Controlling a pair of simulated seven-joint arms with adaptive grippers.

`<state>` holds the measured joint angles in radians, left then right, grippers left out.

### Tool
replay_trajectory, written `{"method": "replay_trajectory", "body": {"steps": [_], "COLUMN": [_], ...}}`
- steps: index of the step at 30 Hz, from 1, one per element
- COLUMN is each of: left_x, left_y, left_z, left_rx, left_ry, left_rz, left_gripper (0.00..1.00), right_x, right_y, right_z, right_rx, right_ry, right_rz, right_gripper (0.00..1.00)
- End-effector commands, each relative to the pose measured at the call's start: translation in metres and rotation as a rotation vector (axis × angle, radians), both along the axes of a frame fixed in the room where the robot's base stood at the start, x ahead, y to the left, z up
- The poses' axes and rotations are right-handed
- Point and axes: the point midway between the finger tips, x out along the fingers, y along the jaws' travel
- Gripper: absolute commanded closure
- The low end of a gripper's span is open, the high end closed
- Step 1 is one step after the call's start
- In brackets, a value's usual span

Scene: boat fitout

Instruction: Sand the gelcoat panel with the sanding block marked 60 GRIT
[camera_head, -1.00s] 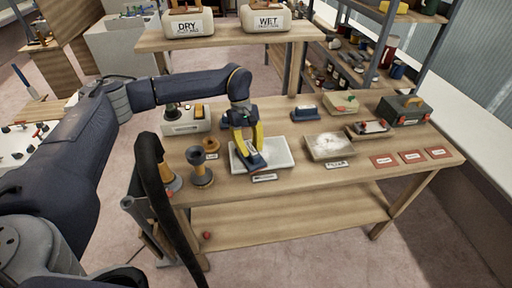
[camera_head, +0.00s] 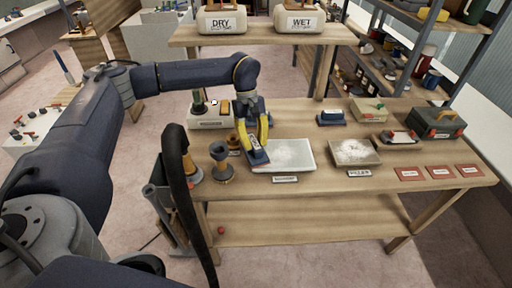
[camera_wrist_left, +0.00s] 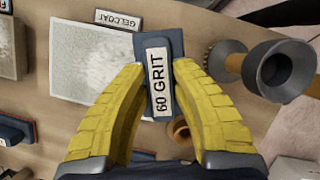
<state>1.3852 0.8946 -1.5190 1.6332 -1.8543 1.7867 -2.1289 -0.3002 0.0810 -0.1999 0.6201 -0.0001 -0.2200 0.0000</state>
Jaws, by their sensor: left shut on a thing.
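My left gripper (camera_head: 262,137) is shut on the sanding block (camera_head: 258,157). In the left wrist view, its yellow fingers (camera_wrist_left: 160,105) close on both sides of the dark blue block, whose white label (camera_wrist_left: 158,82) reads 60 GRIT. The gelcoat panel (camera_head: 290,155) is a pale, speckled slab lying on the bench with a label in front. The block is at the panel's left edge; I cannot tell whether it touches the panel. In the wrist view the panel (camera_wrist_left: 90,60) lies left of the block, beside its GELCOAT label (camera_wrist_left: 118,19). My right gripper is not in view.
A panel labelled FILLER (camera_head: 355,152) lies to the right. Another blue block (camera_head: 331,118) sits behind. A grey and orange flared object (camera_head: 221,162) stands close to the left. A toolbox (camera_head: 437,122) and red cards (camera_head: 440,171) are at the right. DRY (camera_head: 222,20) and WET (camera_head: 299,22) bins stand behind.

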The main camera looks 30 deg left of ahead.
Motion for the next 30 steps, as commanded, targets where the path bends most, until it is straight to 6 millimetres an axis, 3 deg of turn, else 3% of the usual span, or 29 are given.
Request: {"method": "replay_trajectory", "body": {"steps": [15,30], "left_x": [-0.001,-0.002], "left_y": [0.004,0.005], "left_z": [0.045,0.049], "left_rx": [-0.002,-0.002], "left_ry": [-0.004,-0.002], "left_rz": [0.009,0.01], "left_gripper": [1.0,1.0], "right_x": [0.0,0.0], "right_y": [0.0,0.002], "right_z": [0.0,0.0], "right_rx": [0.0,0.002], "right_ry": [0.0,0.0], "right_rz": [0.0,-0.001], "right_gripper": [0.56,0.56]}}
